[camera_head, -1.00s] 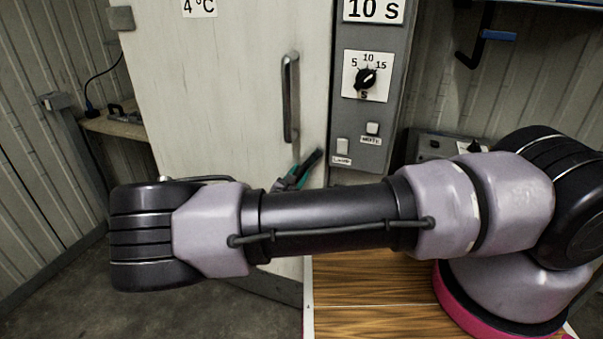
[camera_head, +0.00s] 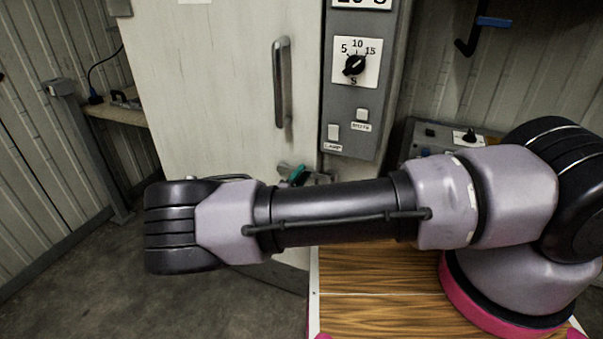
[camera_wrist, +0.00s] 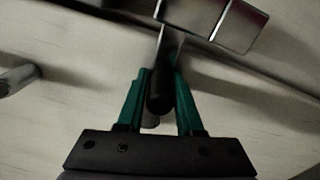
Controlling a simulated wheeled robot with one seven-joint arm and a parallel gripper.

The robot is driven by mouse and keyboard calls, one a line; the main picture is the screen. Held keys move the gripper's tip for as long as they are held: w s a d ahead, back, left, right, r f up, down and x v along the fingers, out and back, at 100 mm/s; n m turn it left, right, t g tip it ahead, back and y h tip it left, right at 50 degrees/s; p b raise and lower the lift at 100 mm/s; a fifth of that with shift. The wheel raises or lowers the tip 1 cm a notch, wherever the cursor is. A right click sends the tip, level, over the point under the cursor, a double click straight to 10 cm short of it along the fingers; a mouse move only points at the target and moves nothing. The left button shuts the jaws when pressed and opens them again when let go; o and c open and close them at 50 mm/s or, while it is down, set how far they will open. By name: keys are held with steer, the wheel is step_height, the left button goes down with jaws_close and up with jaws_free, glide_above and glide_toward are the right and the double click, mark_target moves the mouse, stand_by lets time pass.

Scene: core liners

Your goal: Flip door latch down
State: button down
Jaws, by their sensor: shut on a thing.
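The door latch has a black lever (camera_wrist: 160,92) and grey metal blocks (camera_wrist: 208,20) by the door edge in the wrist view. My gripper (camera_wrist: 162,78) has teal fingers, one on each side of the lever, shut on it. In the head view, my gripper (camera_head: 298,176) shows as a small teal patch at the door's right edge, below the door handle. My forearm hides most of the area below it. The lever's exact angle is hard to tell in the head view.
The pale door (camera_head: 220,90) carries a vertical metal handle (camera_head: 281,85), also at the left of the wrist view (camera_wrist: 18,80). A grey control panel (camera_head: 352,115) with a dial (camera_head: 354,65) stands right of the door. A wooden tabletop (camera_head: 365,285) lies below my arm.

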steer(key=shift+d+f+m, duration=0.1)
steer(key=shift+f+m, duration=0.35)
steer(key=shift+m, duration=0.05)
steer(key=shift+f, duration=0.1)
steer(key=c, duration=0.6)
jaws_free()
steer(key=shift+s+a, duration=0.2)
steer(key=shift+s, duration=0.05)
steer(key=v, duration=1)
steer(key=shift+s, duration=0.15)
